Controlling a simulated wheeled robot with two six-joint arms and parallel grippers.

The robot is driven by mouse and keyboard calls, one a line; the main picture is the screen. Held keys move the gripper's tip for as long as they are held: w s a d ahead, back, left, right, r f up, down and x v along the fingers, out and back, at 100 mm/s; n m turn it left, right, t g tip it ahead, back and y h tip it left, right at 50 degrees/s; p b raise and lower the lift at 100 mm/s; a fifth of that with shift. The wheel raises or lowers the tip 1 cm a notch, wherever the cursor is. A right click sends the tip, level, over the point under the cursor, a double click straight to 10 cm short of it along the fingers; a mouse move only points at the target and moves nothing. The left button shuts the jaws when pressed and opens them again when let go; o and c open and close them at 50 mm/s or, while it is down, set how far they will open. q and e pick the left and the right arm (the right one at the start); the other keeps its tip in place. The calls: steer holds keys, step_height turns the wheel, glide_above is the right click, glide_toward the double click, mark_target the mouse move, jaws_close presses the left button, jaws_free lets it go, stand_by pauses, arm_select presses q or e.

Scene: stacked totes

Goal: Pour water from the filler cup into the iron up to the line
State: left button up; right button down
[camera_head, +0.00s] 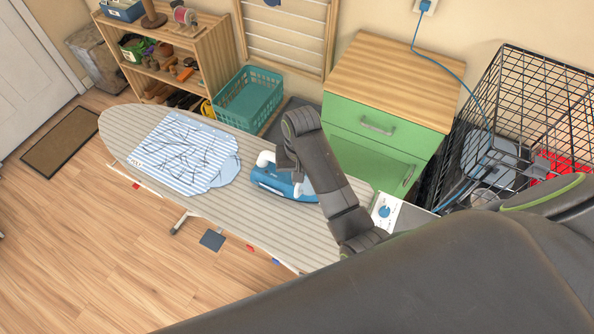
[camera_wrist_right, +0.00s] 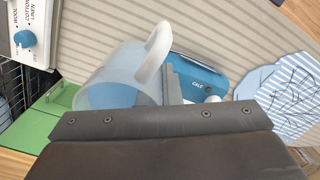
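The filler cup (camera_wrist_right: 118,72) is translucent, with a pale handle and blue water inside, in the right wrist view. My right gripper (camera_wrist_right: 175,82) appears shut on its handle, though the grip is partly hidden. The blue and white iron (camera_head: 272,182) rests on the striped ironing board (camera_head: 228,212). It also shows beside the cup in the right wrist view (camera_wrist_right: 205,76), marked CALC. The fill line and the cup's exact tilt cannot be made out. My left gripper is out of view.
A striped blue-white garment (camera_head: 185,152) lies on the board's left. A dial panel (camera_head: 385,212) is at its right end. Behind stand a green basket (camera_head: 248,97), a green drawer cabinet (camera_head: 385,140) and a wire crate (camera_head: 530,105). Open floor lies at front left.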

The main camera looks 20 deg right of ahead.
steer(key=shift+s+f+g+y, duration=0.1)
steer(key=shift+f+g+y, duration=0.4)
steer(key=shift+f, duration=0.4)
steer(key=shift+a+f+y, duration=0.1)
steer(key=shift+f+y, duration=0.25)
steer(key=shift+y, duration=0.05)
steer(key=shift+a+f, duration=0.1)
steer(key=shift+f, duration=0.55)
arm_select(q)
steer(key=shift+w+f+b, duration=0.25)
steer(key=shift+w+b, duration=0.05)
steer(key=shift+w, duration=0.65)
arm_select(e)
steer(key=shift+f, duration=0.3)
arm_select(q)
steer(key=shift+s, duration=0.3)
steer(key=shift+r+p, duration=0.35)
arm_select(e)
steer(key=shift+g+y, duration=0.3)
steer(key=shift+s+a+f+g+y, duration=0.1)
steer(key=shift+a+f+g+y, duration=0.15)
steer(key=shift+y, duration=0.25)
steer(key=shift+r+g+y, duration=0.15)
steer(key=shift+g+y, duration=0.6)
steer(key=shift+y, duration=0.15)
stand_by(0.4)
steer(key=shift+d+y, duration=0.1)
steer(key=shift+y, duration=0.2)
